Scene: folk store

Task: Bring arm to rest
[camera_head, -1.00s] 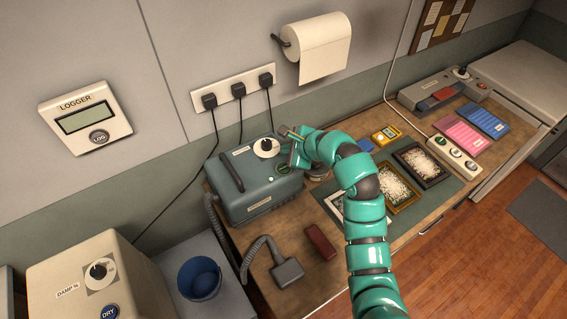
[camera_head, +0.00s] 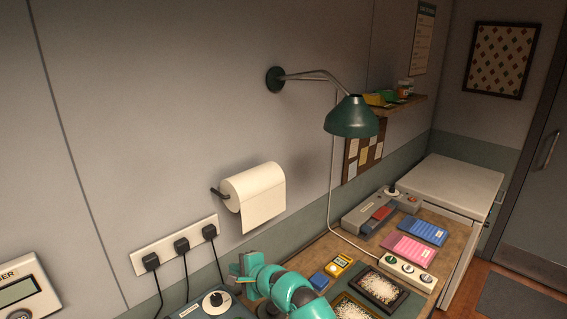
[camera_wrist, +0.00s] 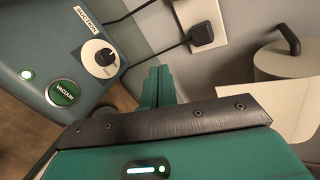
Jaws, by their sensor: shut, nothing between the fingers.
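My gripper (camera_head: 243,266) is the teal end of my arm, low in the head view, raised close to the wall below the paper roll. In the wrist view my gripper (camera_wrist: 158,82) shows its teal fingers together, with nothing between them. The grey-green vacuum unit (camera_head: 191,311) is partly cut off at the bottom of the head view, beside my gripper. In the wrist view the unit (camera_wrist: 62,62) lies to the left of the fingers, with a suction dial (camera_wrist: 100,58) and a lit green vacuum button (camera_wrist: 63,93). The fingers appear apart from it.
A paper roll (camera_head: 255,196) hangs on the wall above my gripper. A socket strip (camera_head: 176,246) with several plugs is at left. A green lamp (camera_head: 352,117) juts from the wall. Framed trays (camera_head: 383,288) and cards (camera_head: 421,231) lie on the bench at right.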

